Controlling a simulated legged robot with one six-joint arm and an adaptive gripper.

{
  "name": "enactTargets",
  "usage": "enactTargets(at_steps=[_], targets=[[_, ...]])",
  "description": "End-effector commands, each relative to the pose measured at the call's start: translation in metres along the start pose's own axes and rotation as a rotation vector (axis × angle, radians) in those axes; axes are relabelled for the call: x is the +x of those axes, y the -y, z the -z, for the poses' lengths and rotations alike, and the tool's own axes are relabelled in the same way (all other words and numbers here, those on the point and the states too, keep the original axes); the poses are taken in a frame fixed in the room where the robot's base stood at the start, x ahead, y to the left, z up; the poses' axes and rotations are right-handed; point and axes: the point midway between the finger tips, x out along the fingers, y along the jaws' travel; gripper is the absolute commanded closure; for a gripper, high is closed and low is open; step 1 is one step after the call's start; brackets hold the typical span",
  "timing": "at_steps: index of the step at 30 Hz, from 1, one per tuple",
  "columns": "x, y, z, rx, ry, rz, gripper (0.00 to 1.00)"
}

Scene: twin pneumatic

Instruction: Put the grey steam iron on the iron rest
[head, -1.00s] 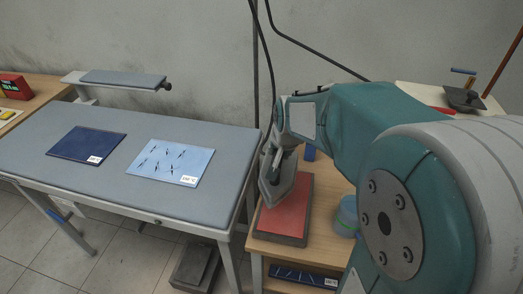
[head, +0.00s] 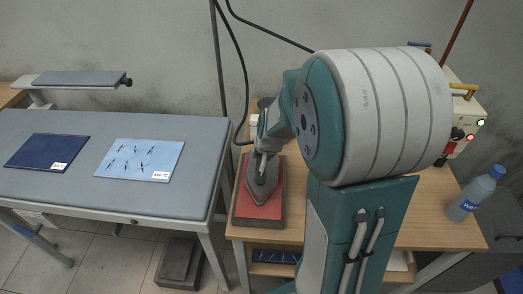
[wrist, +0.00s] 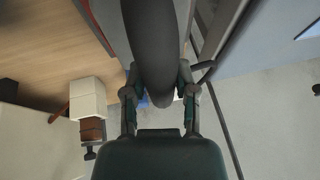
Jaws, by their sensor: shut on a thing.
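The grey steam iron (head: 263,180) is over the red pad of the iron rest (head: 259,206) in the head view, its pointed end toward the front. It looks flat on the pad, but I cannot tell if its sole touches everywhere. My gripper (head: 262,150) is shut on the iron's handle, partly hidden by my arm. In the wrist view the dark handle (wrist: 152,50) runs between the two fingers of my gripper (wrist: 159,95).
The ironing table (head: 60,195) on the left holds a dark blue cloth (head: 47,151) and a light blue cloth (head: 140,159). A water bottle (head: 475,193) and a control box (head: 463,120) are on the right. A dark hose (head: 240,70) hangs behind.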

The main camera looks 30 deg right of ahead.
Motion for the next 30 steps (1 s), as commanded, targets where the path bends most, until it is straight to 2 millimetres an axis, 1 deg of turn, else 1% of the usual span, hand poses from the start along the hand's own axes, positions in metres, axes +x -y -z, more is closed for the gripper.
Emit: enactTargets(at_steps=[1,7,8,9,10,20,23,26,30], targets=[[-0.002,0.001,0.003,0.000,-0.009,0.003,1.00],[0.000,0.001,0.002,0.000,-0.007,0.002,1.00],[0.001,0.000,-0.001,0.000,0.001,0.000,0.54],[0.001,0.000,-0.001,0.000,0.001,0.000,0.36],[0.001,0.000,0.000,0.000,0.001,0.000,0.29],[0.002,0.000,0.000,0.001,0.001,0.000,0.29],[-0.002,0.001,0.001,0.001,0.000,0.001,0.29],[-0.011,0.001,0.001,0.002,-0.002,0.002,0.29],[-0.034,0.001,0.001,0.001,-0.004,0.002,0.29]])
